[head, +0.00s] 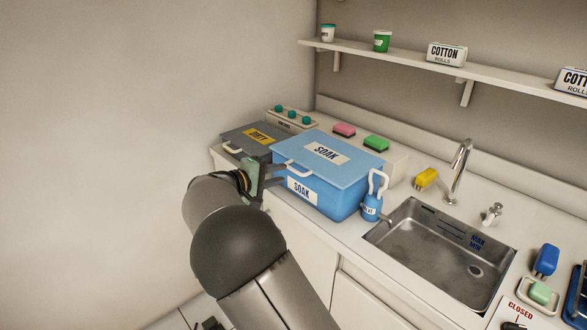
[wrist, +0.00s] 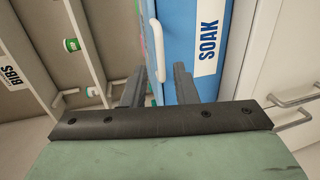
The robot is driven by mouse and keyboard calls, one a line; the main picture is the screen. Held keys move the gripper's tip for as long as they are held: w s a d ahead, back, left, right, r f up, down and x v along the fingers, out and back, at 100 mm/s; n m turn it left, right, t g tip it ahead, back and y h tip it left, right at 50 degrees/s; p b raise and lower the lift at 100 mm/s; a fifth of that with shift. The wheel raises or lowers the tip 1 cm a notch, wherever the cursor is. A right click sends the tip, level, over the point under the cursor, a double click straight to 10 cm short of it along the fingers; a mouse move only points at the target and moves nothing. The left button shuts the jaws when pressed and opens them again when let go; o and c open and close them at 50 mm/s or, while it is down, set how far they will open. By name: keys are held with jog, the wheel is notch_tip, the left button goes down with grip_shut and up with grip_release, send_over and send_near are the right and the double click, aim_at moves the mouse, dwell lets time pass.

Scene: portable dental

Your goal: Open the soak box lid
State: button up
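The soak box (head: 331,202) is a blue box on the counter with a "SOAK" label on its front. Its lighter blue lid (head: 345,170) lies shut, with a second "SOAK" label on top and a white handle (head: 297,168) at the front edge. My gripper (head: 277,175) is at the box's front left, near the handle. In the wrist view my gripper (wrist: 159,85) has its fingers apart, with the white handle (wrist: 157,45) appearing between and beyond them. The blue box (wrist: 192,15) fills the area beyond the right finger. I cannot tell whether a finger touches the handle.
A grey box (head: 240,143) with a yellow label stands left of the soak box. A blue bottle (head: 371,207) with a white top stands close at its right, before the sink (head: 430,248). Pink (head: 344,130) and green (head: 376,143) sponges lie behind. A shelf (head: 400,62) runs above.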

aim_at(293, 171)
jog(key=x, duration=0.6)
jog(key=shift+w+d+p, duration=0.2)
jog(key=shift+p, duration=0.2)
jog(key=shift+f, duration=0.1)
grip_shut()
